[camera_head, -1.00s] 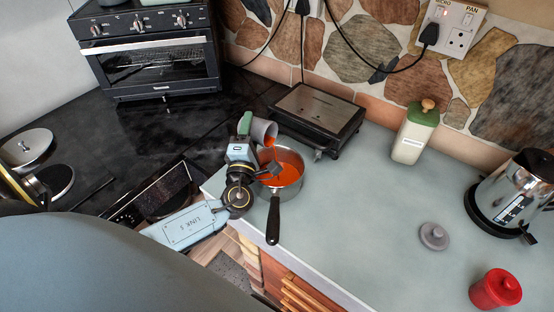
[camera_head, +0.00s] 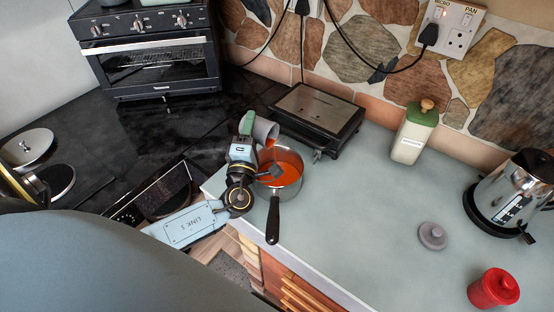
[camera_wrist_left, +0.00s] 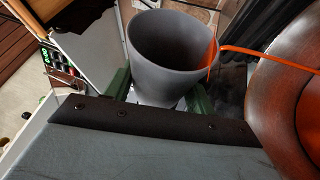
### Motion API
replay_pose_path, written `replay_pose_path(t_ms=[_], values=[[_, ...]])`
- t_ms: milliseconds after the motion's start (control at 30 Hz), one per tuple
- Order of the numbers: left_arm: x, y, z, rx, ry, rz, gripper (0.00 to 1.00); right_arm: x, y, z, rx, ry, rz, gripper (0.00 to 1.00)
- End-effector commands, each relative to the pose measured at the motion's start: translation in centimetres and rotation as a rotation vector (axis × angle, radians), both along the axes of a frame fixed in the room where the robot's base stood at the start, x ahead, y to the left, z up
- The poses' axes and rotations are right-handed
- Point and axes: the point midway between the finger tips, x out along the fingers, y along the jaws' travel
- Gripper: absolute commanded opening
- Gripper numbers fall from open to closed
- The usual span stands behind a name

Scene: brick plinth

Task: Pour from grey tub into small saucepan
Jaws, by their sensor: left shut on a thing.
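The grey tub (camera_head: 264,130) is tilted towards the small saucepan (camera_head: 285,187), above its far left rim. My left gripper (camera_head: 246,127) is shut on the tub. In the left wrist view the tub (camera_wrist_left: 170,75) sits between the green fingers (camera_wrist_left: 160,98), and a thin orange stream (camera_wrist_left: 265,57) runs from its lip towards the pan. The saucepan stands on the counter with orange liquid inside and its black handle pointing to the front. In the wrist view the pan (camera_wrist_left: 262,95) fills the right edge. My right gripper is not in view.
A black flat-topped appliance (camera_head: 317,112) stands just behind the saucepan. A green-lidded canister (camera_head: 413,134), a kettle (camera_head: 512,190), a grey lid (camera_head: 433,236) and a red jar (camera_head: 494,289) stand to the right. The counter between is clear.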

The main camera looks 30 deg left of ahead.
Motion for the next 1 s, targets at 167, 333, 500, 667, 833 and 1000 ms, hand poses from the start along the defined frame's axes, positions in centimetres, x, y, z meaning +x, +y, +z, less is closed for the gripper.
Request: replay_pose_path(t_ms=[167,333,500,667,833,1000], values=[[0.01,-0.05,0.11,0.02,0.001,0.0,0.26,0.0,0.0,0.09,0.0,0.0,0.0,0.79],[0.02,-0.09,0.25,0.039,0.001,0.001,0.26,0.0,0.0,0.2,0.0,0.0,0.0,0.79],[0.02,-0.17,0.35,0.057,0.001,0.0,0.26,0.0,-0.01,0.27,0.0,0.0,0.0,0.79],[0.02,-0.22,0.42,0.074,0.001,0.0,0.26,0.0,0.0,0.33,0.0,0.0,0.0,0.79],[0.02,-0.3,0.56,0.093,0.001,0.0,0.26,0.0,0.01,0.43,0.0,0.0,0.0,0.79],[0.02,-0.37,0.62,0.111,0.001,0.0,0.26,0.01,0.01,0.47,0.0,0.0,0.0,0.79]])
